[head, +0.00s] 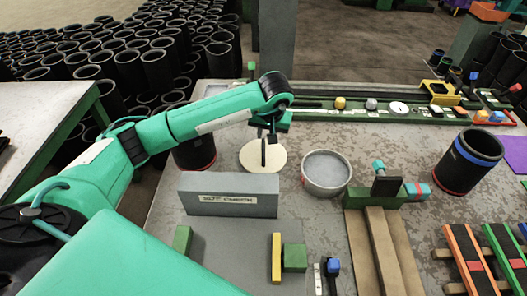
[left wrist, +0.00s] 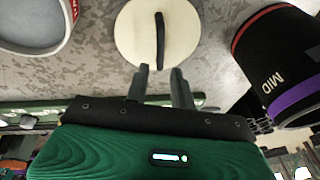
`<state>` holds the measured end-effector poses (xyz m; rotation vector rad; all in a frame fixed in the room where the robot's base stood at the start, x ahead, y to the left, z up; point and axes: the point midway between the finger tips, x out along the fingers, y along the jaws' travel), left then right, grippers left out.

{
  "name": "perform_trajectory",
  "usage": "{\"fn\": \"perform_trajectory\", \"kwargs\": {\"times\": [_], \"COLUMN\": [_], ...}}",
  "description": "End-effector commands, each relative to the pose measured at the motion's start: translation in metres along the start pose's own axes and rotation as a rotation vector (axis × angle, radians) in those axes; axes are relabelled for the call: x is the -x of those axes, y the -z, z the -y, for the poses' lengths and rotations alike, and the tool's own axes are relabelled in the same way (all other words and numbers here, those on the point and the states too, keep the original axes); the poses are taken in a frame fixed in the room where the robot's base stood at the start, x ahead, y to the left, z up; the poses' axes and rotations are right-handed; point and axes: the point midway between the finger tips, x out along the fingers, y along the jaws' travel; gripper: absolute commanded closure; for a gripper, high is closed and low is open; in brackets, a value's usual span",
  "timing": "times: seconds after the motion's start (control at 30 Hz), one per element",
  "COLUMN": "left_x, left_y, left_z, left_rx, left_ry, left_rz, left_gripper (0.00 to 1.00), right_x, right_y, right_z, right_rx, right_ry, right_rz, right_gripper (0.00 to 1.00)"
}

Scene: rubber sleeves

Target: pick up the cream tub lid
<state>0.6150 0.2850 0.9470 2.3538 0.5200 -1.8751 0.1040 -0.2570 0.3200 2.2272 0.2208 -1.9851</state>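The cream tub lid (head: 276,160) is a round pale disc with an upright dark bar handle (head: 263,153). It lies on the grey table behind the size check block. In the left wrist view the lid (left wrist: 135,35) is at the top centre, its handle (left wrist: 161,40) running lengthwise. My left gripper (head: 267,136) reaches over the lid, pointing down. In the left wrist view its two fingers (left wrist: 160,70) are apart with nothing between them, close to the handle's near end. My right gripper is not in view.
A round tub (head: 326,170) stands right of the lid. A black sleeve (head: 194,152) stands to its left, partly behind my arm. The grey size check block (head: 228,197) is in front. A green clamp fixture (head: 385,195) and a blue-banded sleeve (head: 468,160) are farther right.

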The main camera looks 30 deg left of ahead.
Motion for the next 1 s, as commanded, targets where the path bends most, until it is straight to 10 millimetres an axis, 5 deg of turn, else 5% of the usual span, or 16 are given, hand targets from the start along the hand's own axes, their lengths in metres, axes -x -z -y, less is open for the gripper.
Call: {"fn": "perform_trajectory", "kwargs": {"times": [0.23, 0.8, 1.0], "left_x": [-0.041, -0.097, -0.100], "left_y": [0.000, 0.003, 0.003], "left_z": [0.000, 0.001, 0.001], "left_rx": [0.002, 0.001, 0.000], "left_ry": [-0.001, -0.001, -0.001], "left_rz": [0.002, 0.001, -0.001], "left_gripper": [0.75, 0.75, 0.75], "right_x": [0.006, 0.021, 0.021], "right_y": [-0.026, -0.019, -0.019], "right_z": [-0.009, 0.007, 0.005], "right_rx": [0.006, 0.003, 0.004], "right_ry": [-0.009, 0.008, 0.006], "right_rz": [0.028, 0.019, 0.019], "right_gripper": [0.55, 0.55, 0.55]}}
